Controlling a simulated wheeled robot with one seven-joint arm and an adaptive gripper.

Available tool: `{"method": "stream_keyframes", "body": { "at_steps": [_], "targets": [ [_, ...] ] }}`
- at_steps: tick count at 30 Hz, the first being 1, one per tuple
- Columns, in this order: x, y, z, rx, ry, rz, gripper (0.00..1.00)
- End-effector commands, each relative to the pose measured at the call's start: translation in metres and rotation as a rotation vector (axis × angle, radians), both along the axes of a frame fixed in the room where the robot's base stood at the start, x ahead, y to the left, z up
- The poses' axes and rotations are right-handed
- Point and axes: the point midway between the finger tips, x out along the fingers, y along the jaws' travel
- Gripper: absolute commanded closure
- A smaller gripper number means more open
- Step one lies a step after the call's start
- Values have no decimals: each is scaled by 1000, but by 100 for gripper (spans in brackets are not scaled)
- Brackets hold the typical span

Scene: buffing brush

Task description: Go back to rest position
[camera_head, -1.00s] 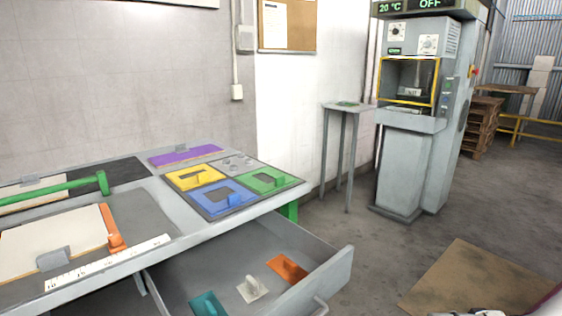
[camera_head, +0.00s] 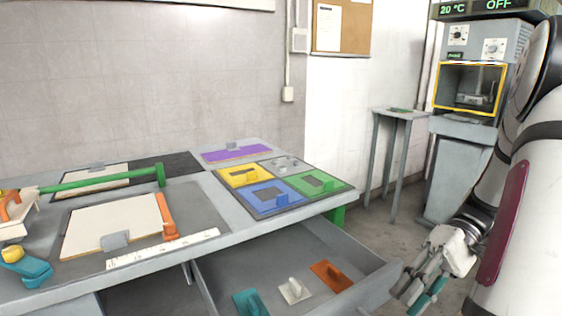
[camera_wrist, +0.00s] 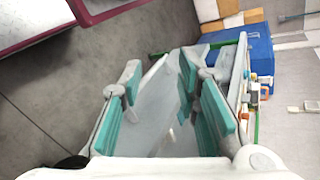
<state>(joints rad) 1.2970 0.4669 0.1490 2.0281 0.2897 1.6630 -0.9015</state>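My gripper (camera_head: 428,283) hangs at the lower right of the head view, just right of the open drawer. In the wrist view my gripper (camera_wrist: 160,95) has its teal-padded fingers spread apart, with nothing held between them. A grey surface shows beyond the fingers. My white arm comes down along the right edge of the head view. No buffing brush can be made out for certain.
The workbench (camera_head: 218,205) holds yellow, blue, green and purple plates. Its open drawer (camera_head: 370,285) contains teal, white and orange pieces. A small stand (camera_head: 400,115) and a grey machine (camera_head: 457,165) are behind. Some floor (camera_head: 415,215) is clear between.

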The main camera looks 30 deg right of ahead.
Motion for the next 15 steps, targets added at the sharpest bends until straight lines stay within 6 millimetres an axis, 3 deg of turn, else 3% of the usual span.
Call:
{"method": "stream_keyframes", "body": {
  "at_steps": [6, 15],
  "targets": [
    [16, 60, 35, -258, 116, 164, 70],
    [7, 131, 65, -618, 131, 292, 70]
  ]
}}
